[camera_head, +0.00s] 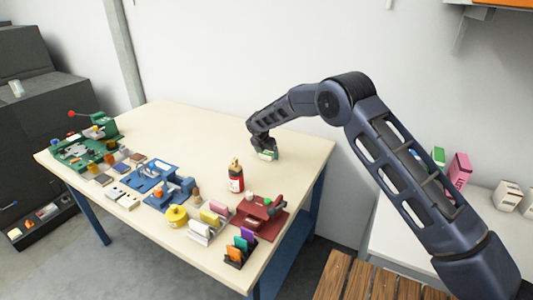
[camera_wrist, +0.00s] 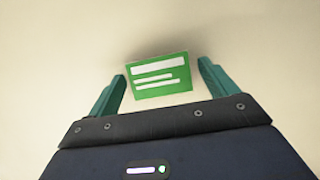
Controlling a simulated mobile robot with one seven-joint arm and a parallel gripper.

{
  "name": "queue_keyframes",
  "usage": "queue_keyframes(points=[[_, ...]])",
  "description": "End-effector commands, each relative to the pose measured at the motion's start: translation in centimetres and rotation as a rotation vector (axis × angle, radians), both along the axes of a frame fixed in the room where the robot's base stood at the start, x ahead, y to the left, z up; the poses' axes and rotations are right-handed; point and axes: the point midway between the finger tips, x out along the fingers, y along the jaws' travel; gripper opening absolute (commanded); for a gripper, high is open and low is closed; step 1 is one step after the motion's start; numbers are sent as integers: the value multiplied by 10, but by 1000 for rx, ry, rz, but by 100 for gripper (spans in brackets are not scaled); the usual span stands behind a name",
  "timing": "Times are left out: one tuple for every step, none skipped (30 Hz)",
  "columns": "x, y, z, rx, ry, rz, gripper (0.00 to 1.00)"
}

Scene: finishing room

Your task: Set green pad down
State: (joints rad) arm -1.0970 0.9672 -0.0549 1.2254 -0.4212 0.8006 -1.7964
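The green pad (camera_wrist: 158,91) has white label strips and shows between the two teal fingers in the wrist view. A narrow gap shows between the pad and the finger on each side. My gripper (camera_wrist: 161,68) is open around it. In the head view, my gripper (camera_head: 265,152) is low over the right back part of the pale table (camera_head: 205,130), with the pad (camera_head: 268,156) small at its tip. A soft shadow lies just beyond the pad's upper edge. Whether its underside touches the table is hard to see.
A red bottle (camera_head: 236,182) stands in front of my gripper. A red fixture (camera_head: 262,217), blue fixture (camera_head: 160,186), green fixture (camera_head: 78,152) and yellow round container (camera_head: 176,216) crowd the table's front and left. The back middle is clear.

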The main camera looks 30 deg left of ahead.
Motion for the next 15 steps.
queue_keyframes(points=[[0,0,0,0,0,0,85],[0,0,0,0,0,0,85],[0,0,1,0,0,0,85],[0,0,1,0,0,0,85],[0,0,2,1,0,0,85],[0,0,4,1,-1,0,85],[-1,1,7,2,-1,1,85],[-2,1,9,2,-1,1,85],[-4,1,14,3,-1,1,85],[-6,1,18,3,-1,1,85],[-8,1,22,3,0,1,85],[-10,1,28,2,0,1,85],[-13,1,34,3,0,1,85],[-15,1,39,3,-1,1,85],[-18,1,47,3,-1,1,85]])
